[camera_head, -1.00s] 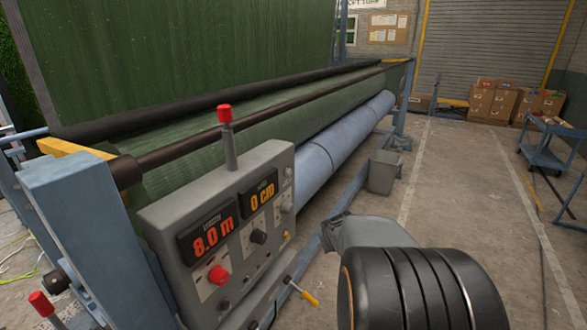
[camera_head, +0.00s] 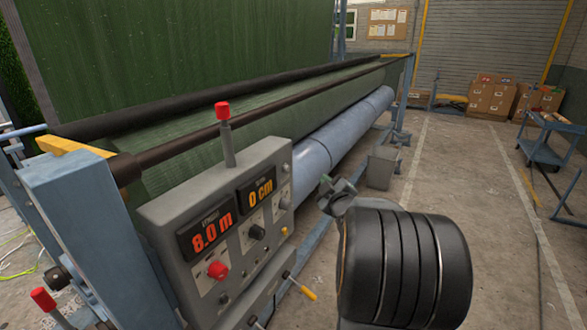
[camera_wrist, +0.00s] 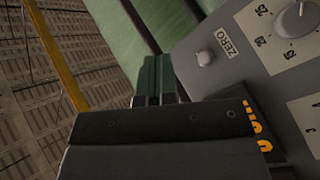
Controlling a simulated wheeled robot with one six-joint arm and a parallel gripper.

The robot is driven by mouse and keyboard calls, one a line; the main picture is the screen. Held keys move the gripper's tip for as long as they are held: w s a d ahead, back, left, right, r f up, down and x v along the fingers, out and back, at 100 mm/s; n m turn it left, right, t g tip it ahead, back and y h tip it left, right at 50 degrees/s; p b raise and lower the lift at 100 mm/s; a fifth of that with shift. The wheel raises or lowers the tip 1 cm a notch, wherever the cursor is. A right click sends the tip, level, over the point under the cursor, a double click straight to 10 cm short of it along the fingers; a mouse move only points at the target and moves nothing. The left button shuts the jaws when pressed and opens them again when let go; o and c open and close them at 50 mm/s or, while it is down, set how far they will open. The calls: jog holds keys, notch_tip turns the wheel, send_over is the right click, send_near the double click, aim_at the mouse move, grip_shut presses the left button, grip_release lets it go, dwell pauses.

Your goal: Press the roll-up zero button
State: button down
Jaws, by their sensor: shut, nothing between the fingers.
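The grey control panel (camera_head: 170,215) stands at the front of the roll-up machine, with "8.0 m" (camera_head: 208,233) and "0 cm" (camera_head: 261,193) displays. In the wrist view a small round grey button (camera_wrist: 205,57) sits beside a label reading ZERO (camera_wrist: 229,41). I cannot tell surely which small control it is in the head view. My gripper (camera_head: 326,192) is to the right of the panel, apart from it. In the wrist view its dark fingers (camera_wrist: 154,62) are together and empty, left of the button.
A red-topped lever (camera_head: 223,112) rises above the panel, and a red knob (camera_head: 217,271) is on its face. A yellow-handled crank (camera_head: 305,291) juts out below. The blue roller (camera_head: 330,148) runs back behind the gripper. A grey bin (camera_head: 380,168) stands on the floor.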

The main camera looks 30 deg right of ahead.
aim_at(287, 168)
jog(key=shift+w, duration=0.15)
jog(key=w+a+b, duration=0.2)
jog(key=w+a, duration=0.2)
jog(key=w, duration=0.3)
jog(key=shift+w, duration=0.25)
dwell(0.3)
dwell(0.8)
jog(key=shift+w+f, duration=0.1)
jog(key=shift+w, duration=0.05)
dwell(1.1)
jog(key=shift+w+a+b, duration=0.2)
jog(key=shift+w+b, duration=0.2)
jog(key=shift+b, duration=0.25)
